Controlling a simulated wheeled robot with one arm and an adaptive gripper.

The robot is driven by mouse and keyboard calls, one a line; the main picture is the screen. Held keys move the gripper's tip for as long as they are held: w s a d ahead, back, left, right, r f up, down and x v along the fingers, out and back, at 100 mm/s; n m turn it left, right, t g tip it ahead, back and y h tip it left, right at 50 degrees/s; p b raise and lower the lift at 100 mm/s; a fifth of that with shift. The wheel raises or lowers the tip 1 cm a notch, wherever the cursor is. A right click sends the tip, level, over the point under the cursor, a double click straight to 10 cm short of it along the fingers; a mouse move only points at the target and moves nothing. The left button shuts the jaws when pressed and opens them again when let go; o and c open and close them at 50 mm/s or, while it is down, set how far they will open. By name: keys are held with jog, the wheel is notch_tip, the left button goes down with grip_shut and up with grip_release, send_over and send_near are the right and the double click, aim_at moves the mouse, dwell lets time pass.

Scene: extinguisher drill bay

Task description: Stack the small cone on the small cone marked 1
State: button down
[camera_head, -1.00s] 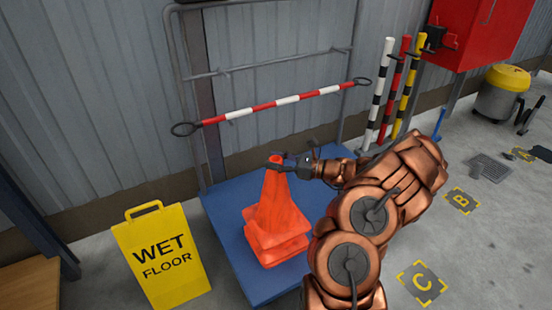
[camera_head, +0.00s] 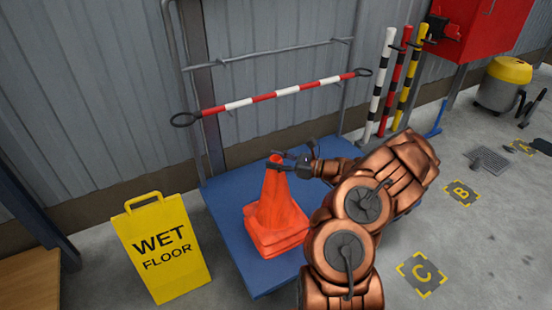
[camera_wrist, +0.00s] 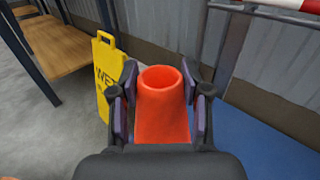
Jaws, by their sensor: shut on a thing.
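An orange cone (camera_head: 279,205) stands upright on a blue platform (camera_head: 222,208), and more than one base edge shows at its foot, so it sits over another cone. The lower cone (camera_head: 276,247) is mostly hidden, and no number shows. My gripper (camera_head: 277,164) is shut on the upper cone near its top. In the wrist view the open top of the upper cone (camera_wrist: 161,82) is between the two fingers (camera_wrist: 160,105).
A yellow wet floor sign (camera_head: 162,246) stands left of the platform. A red-and-white bar (camera_head: 280,93) hangs on the rack behind. Striped posts (camera_head: 394,85) stand at the back right.

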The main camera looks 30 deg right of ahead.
jog(key=shift+f+b, duration=0.5)
jog(key=shift+f, duration=1.35)
jog(key=shift+c, duration=2.3)
grip_release()
jog(key=v, duration=1.2)
